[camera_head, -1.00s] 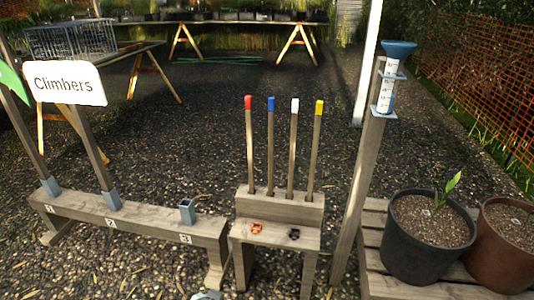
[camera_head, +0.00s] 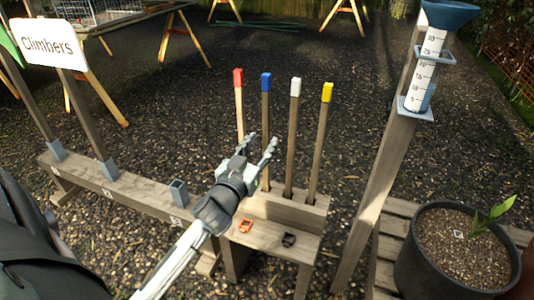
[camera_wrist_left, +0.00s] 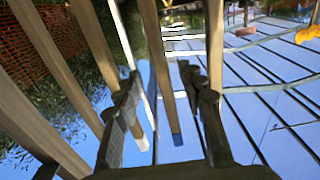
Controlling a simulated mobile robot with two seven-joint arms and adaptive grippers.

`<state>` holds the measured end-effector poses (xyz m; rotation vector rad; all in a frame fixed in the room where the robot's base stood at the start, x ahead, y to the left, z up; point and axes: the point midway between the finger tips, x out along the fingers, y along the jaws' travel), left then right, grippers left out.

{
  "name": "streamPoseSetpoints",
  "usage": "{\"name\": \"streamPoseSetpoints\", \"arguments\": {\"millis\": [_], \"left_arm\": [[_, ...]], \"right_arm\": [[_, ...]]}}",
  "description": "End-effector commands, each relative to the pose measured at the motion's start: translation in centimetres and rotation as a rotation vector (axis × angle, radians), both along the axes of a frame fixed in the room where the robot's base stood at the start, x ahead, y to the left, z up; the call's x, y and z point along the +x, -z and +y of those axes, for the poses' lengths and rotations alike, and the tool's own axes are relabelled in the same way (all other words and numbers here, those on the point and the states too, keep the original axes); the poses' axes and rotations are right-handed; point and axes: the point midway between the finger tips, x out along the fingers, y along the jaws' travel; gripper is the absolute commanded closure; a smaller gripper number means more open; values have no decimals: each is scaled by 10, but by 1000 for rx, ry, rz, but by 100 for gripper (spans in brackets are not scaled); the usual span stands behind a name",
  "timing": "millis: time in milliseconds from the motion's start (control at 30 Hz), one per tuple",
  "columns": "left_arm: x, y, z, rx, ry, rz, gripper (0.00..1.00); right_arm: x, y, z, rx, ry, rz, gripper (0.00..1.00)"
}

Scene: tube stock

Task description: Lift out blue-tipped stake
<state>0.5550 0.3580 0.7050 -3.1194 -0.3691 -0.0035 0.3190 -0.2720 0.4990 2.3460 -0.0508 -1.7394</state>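The blue-tipped stake (camera_head: 266,105) stands upright in the wooden stand (camera_head: 280,208), between the red-tipped stake (camera_head: 239,105) and the white-tipped stake (camera_head: 292,135). The yellow-tipped stake (camera_head: 321,140) is at the right end. My left gripper (camera_head: 262,143) is open and empty. Its fingers point at the blue-tipped stake and appear on either side of it. In the left wrist view the stakes look inverted, and the blue-tipped stake (camera_wrist_left: 160,75) shows in the gap between the open fingers (camera_wrist_left: 162,88). I cannot tell whether they touch it. My right gripper is not in view.
A low rail (camera_head: 130,190) with grey sockets and a "Climbers" sign (camera_head: 48,42) stands at the left. A post with a rain gauge (camera_head: 420,75) and a potted plant (camera_head: 425,262) are at the right. An orange clip (camera_head: 245,226) and a black clip (camera_head: 288,240) lie on the stand.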

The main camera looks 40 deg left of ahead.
Motion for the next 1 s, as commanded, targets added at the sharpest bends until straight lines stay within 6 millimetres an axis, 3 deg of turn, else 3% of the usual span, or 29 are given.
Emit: {"name": "streamPoseSetpoints", "arguments": {"millis": [267,567,867,1000], "left_arm": [[38,-2,12,0,1,0,60],[42,-1,13,0,0,2,60],[41,-1,13,-1,0,2,98],[41,-1,13,-1,0,2,100]], "right_arm": [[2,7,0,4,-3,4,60],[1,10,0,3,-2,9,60],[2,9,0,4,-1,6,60],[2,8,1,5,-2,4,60]]}}
